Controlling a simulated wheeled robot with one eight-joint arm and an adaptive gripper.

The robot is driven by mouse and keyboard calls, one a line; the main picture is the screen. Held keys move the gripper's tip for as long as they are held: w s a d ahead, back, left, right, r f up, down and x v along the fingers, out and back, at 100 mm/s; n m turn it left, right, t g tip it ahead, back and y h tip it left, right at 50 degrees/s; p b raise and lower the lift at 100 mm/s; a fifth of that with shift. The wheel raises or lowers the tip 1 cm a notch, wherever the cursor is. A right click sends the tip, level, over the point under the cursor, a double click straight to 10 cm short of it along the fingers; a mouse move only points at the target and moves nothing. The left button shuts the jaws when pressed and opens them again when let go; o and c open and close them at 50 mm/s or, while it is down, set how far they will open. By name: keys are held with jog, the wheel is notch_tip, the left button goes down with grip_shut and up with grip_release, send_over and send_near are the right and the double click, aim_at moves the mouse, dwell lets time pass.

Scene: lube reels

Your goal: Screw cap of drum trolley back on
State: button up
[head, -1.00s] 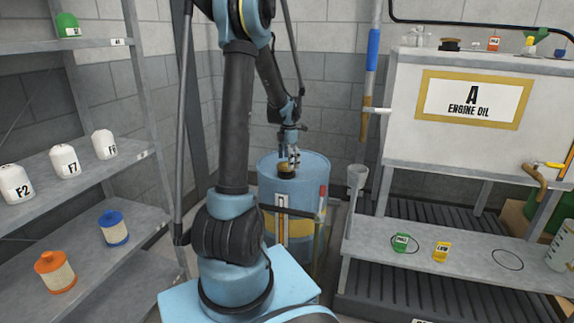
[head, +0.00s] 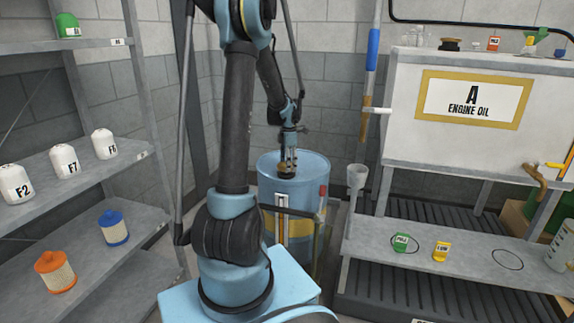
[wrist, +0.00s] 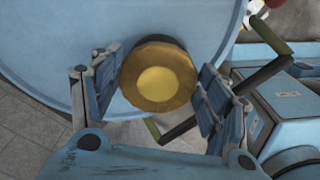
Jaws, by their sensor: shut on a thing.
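The drum trolley's blue drum (head: 308,165) stands behind my arm in the head view, and its top fills much of the wrist view (wrist: 45,45). The round brass-coloured cap (wrist: 158,85) is at the drum top, seen from above in the wrist view. My gripper (head: 288,169) points down at the drum top in the head view. In the wrist view its blue padded fingers (wrist: 158,76) stand on either side of the cap, shut on it. In the head view the fingers mostly hide the cap. Whether the cap is seated cannot be told.
The trolley's handle bar (head: 290,211) crosses in front of the drum. A grey funnel-like cup (head: 356,177) stands to its right, beside a metal bench (head: 465,262) with green and yellow containers. A shelf (head: 85,235) with filters stands at the left.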

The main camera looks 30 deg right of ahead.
jog(key=m, duration=0.3)
jog(key=shift+s+a+m, duration=0.1)
jog(key=shift+s+m, duration=0.05)
jog(key=shift+m, duration=0.25)
jog(key=shift+m, duration=1.2)
jog(key=o, duration=1.2)
jog(key=shift+o, duration=0.7)
